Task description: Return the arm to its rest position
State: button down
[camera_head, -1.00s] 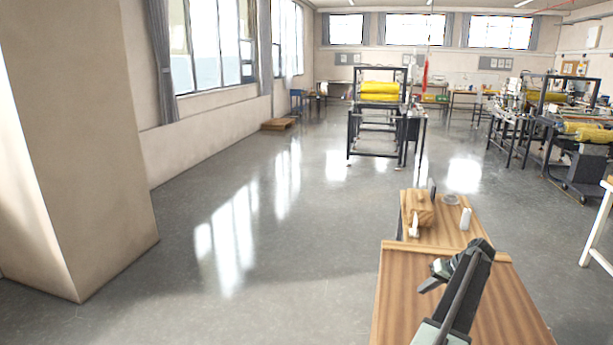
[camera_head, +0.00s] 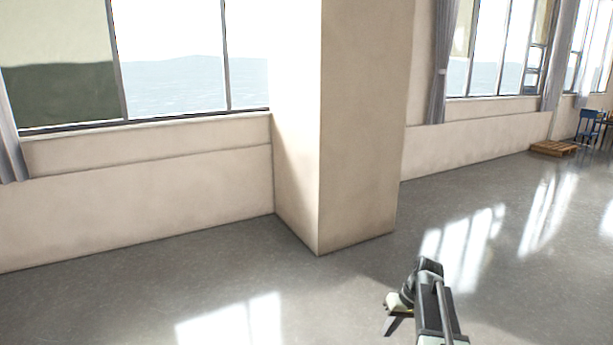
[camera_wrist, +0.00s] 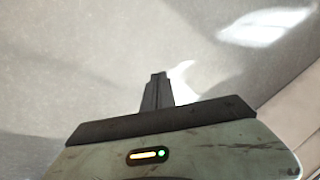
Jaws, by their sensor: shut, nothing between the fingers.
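My gripper (camera_head: 392,322) shows at the bottom of the head view, right of the middle, with my arm folded beside it over the bare floor. In the wrist view my gripper (camera_wrist: 157,80) is shut, its fingers together, with nothing between them. The floor lies beneath it. The lower part of my arm is cut off by the bottom edge of the head view.
A square pillar (camera_head: 358,130) stands ahead, joined to the window wall (camera_head: 140,190) on the left. A wooden pallet (camera_head: 553,148) and a blue chair (camera_head: 588,125) are far off at the right. The grey floor (camera_head: 300,300) between is clear.

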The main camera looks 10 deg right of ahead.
jog(key=s+a+n+g+h, duration=0.1)
jog(key=s+a, duration=0.1)
jog(key=a, duration=0.6)
jog(key=s+a+n, duration=0.1)
jog(key=s+a, duration=0.2)
jog(key=a, duration=0.6)
jog(key=s+m+h, duration=0.1)
jog(key=s+f, duration=0.1)
jog(key=s, duration=0.1)
jog(key=s+d+m+h, duration=0.1)
jog(key=s, duration=0.1)
jog(key=shift+s+f+m+h, duration=0.15)
jog(key=shift+s+m+h, duration=0.05)
jog(key=shift+m+h, duration=0.1)
